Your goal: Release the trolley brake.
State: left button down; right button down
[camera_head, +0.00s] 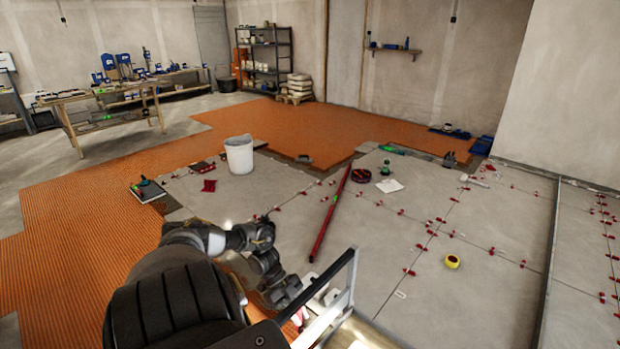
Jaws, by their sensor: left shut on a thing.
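The trolley (345,275) shows at the bottom centre, close to me, as a pale metal frame with a dark upright edge. Only its upper part is in the picture. My left arm comes in from the lower left, and its gripper (298,298) points down beside the trolley frame. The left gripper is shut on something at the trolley. Its fingertips are largely hidden, so I cannot make out the held part. A small red part (298,317) shows low beside the frame; I cannot tell whether it is the brake. My right gripper is not in view.
Grey tiles with red levelling clips (428,232) cover the floor ahead and right. A long red level (330,213), a white bucket (239,155) and a yellow tape roll (452,262) lie or stand on them. Orange matting (90,215) covers the left floor. Workbenches (105,100) stand far left.

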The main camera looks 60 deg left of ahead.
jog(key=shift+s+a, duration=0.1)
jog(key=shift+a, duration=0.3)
pick_arm(q)
jog(key=c, duration=1.3)
grip_release()
jog(key=shift+w, duration=0.1)
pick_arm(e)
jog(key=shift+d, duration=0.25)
pick_arm(q)
jog(key=shift+b+v, duration=0.7)
jog(key=shift+v, duration=4.65)
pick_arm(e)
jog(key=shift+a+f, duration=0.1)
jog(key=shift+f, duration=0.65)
